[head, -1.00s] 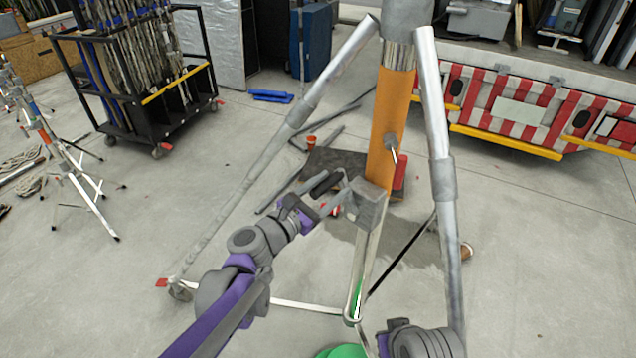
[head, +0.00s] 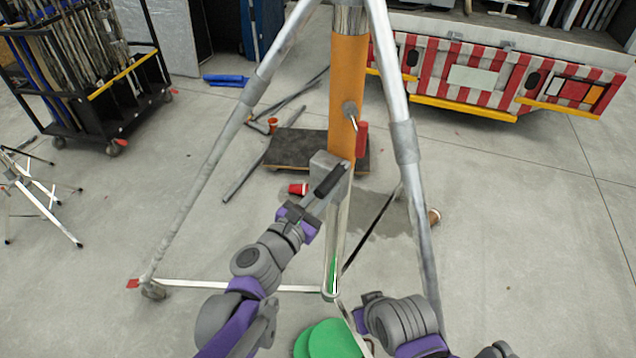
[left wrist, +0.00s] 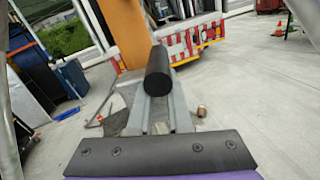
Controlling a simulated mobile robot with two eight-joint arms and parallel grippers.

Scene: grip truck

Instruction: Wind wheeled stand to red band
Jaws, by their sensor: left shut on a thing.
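The wheeled stand has an orange column (head: 347,85), silver legs and a caster (head: 153,291) at lower left. A grey winch box (head: 322,165) sits low on the column, with a crank and black handle (head: 328,180) in front. My left gripper (head: 310,205) is shut on the crank handle; the handle (left wrist: 158,75) also shows upright in the left wrist view. A bright silver tube (head: 349,18) shows above the orange column; its top is out of view. I cannot make out a red band on it. My right gripper (head: 368,312) is low, apart from the crank; its jaws are unclear.
Green discs (head: 330,340) lie in front. A black cart (head: 100,110) stands left. A red-striped truck tail (head: 500,75) is behind right. Floor at right is clear.

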